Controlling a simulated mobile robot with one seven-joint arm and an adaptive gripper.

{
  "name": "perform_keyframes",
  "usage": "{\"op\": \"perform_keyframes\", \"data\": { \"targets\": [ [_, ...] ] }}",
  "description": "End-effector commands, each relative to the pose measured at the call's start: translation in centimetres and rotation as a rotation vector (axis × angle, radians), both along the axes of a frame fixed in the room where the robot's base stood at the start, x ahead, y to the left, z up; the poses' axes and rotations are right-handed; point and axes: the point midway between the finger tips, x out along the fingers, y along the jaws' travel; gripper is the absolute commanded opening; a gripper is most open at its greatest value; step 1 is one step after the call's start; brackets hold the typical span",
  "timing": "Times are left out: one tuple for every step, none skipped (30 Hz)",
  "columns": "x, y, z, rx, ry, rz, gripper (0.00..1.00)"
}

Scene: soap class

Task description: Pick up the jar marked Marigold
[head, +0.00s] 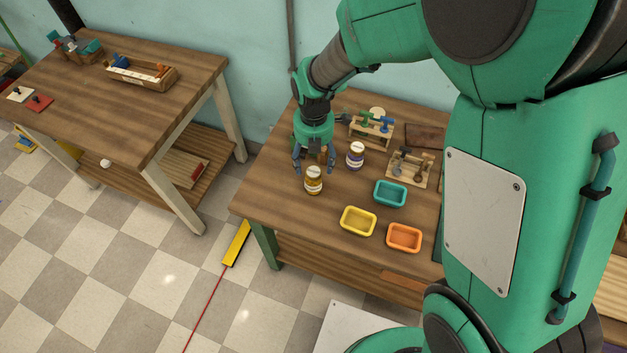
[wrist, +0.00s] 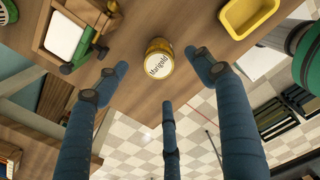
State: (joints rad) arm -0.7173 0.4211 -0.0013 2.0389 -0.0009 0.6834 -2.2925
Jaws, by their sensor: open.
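A jar with amber contents and a white lid marked Marigold (wrist: 160,58) stands upright in the wrist view, beyond my fingertips. In the head view it appears to be the amber jar (head: 314,183) near the table's left part. My gripper (head: 314,164) points down, just behind the amber jar in that view. In the wrist view my gripper (wrist: 162,88) has its blue fingers spread, with nothing between them. The fingers look apart from the jar. A purple jar (head: 355,156) stands to the right; its label is too small to read.
A yellow tray (head: 357,222), a teal tray (head: 390,194) and an orange tray (head: 404,238) lie on the wooden table (head: 275,190). Wooden stands with tools (head: 370,130) (head: 409,171) stand behind and to the right. Another table (head: 140,90) is at left.

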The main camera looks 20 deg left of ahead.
Motion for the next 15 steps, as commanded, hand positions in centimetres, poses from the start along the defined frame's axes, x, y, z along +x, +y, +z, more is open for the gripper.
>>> {"op": "perform_keyframes", "data": {
  "targets": [
    [-0.1, -0.1, -0.9, -0.002, 0.002, 0.000, 0.68],
    [-0.1, -0.1, -1.4, -0.003, 0.002, 0.000, 0.68],
    [0.0, 0.0, -2.1, -0.002, 0.002, 0.000, 0.68],
    [0.0, 0.0, -2.6, -0.002, 0.002, 0.000, 0.68],
    [0.0, 0.0, -3.0, -0.002, 0.002, 0.000, 0.68],
    [-0.1, -0.1, -3.6, -0.002, 0.002, 0.000, 0.68],
    [-0.1, -0.1, -4.1, -0.002, 0.002, 0.000, 0.68],
    [0.0, 0.0, -4.5, -0.002, 0.002, 0.000, 0.68],
    [0.0, 0.0, -4.9, -0.001, 0.001, 0.000, 0.68],
    [0.0, 0.0, -5.2, -0.001, 0.001, 0.000, 0.68],
    [0.0, 0.0, -5.5, -0.001, 0.001, 0.000, 0.68],
    [0.0, 0.0, -5.8, -0.001, 0.001, 0.000, 0.68],
    [0.0, 0.0, -6.0, -0.001, 0.001, 0.000, 0.68],
    [0.0, 0.0, -6.1, -0.001, 0.000, 0.000, 0.68],
    [0.0, 0.0, -6.2, 0.000, 0.000, 0.000, 0.68]
  ]
}}
